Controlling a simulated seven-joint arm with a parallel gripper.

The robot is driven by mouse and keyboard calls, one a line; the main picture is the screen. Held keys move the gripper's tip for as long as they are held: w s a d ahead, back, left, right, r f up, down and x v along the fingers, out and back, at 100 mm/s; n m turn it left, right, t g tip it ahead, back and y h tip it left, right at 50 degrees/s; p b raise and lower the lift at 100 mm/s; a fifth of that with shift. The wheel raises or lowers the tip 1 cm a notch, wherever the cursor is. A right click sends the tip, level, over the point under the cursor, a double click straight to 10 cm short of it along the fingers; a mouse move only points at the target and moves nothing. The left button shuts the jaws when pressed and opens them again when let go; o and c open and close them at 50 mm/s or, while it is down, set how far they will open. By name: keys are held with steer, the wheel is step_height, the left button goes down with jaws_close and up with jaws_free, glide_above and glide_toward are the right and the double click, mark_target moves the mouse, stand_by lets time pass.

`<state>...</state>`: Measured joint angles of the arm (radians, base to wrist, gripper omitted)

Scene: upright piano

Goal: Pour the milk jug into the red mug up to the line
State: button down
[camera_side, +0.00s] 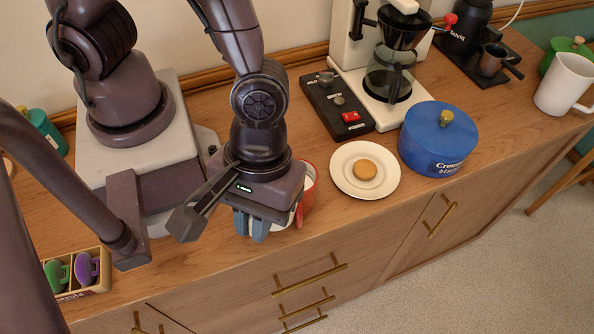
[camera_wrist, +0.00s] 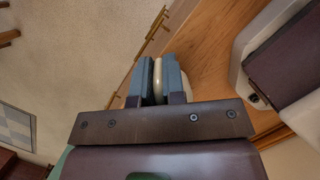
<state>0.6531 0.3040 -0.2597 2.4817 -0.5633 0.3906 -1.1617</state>
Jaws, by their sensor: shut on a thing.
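My gripper (camera_side: 252,228) is low over the front of the wooden top in the side view, with its blue-grey fingers pointing down. In the wrist view, my gripper (camera_wrist: 160,78) is shut on a cream handle (camera_wrist: 158,72), which I take to be the milk jug's. A little of its pale body shows beside the right finger. The jug is mostly hidden behind my gripper in the side view. The red mug (camera_side: 308,196) stands just right of my gripper, partly hidden by it. Its inside looks pale; its line and milk level cannot be seen.
A white plate (camera_side: 345,180) with a biscuit (camera_side: 365,169) and a blue tin (camera_side: 437,140) stand to the right. Behind are a black switch box (camera_side: 336,104) and a coffee maker (camera_side: 389,84). A white pitcher (camera_side: 563,84) stands far right. The counter's front edge is close.

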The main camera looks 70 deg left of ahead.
steer(key=shift+w+a+r+g+h, duration=1.05)
steer(key=shift+w+r+g+h, duration=0.05)
steer(key=shift+r+g+h, duration=0.1)
steer(key=shift+w+a+g+h, duration=0.6)
steer(key=shift+w+a, duration=0.1)
steer(key=shift+a, duration=0.05)
steer(key=shift+w+a+r+g+h, duration=0.3)
steer(key=shift+w+r+g+h, duration=0.05)
steer(key=shift+r+g+h, duration=0.15)
steer(key=shift+w+a+f+g+h, duration=0.1)
steer(key=shift+w+a+g+h, duration=0.1)
steer(key=shift+g+h, duration=0.3)
steer(key=shift+w+a+f+g+h+p, duration=0.3)
steer(key=shift+w+a+g+h+p, duration=0.15)
steer(key=shift+g+h+p, duration=0.3)
stand_by(1.0)
steer(key=shift+w+a+r+g+h+p, duration=0.4)
steer(key=shift+g+h+p, duration=0.15)
steer(key=shift+g+h, duration=0.1)
stand_by(1.8)
steer(key=shift+f, duration=0.15)
stand_by(0.7)
